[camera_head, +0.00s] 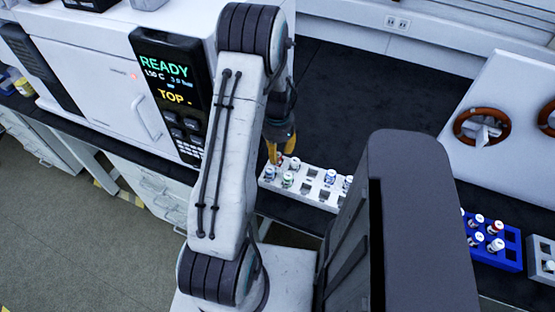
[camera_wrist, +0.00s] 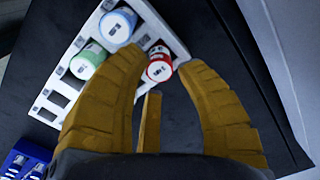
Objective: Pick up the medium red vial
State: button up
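The red vial (camera_wrist: 159,65), with a white cap, sits upright in the white rack (camera_wrist: 152,20) near its edge in the wrist view. My gripper (camera_wrist: 160,62) has its yellow fingers spread, with the red vial between the two outer fingertips. A third finger shows below the vial. I cannot tell whether any finger touches it. In the head view my gripper (camera_head: 276,154) is low over the left end of the white rack (camera_head: 318,203). The red vial is mostly hidden there by the fingers.
A blue rack (camera_head: 508,262) with several vials is at the right. The instrument with a READY screen (camera_head: 168,75) stands at the left. The dark bench (camera_head: 360,95) behind is clear.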

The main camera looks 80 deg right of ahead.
aim_at(278, 155)
jog(key=shift+f, duration=1.6)
grip_shut()
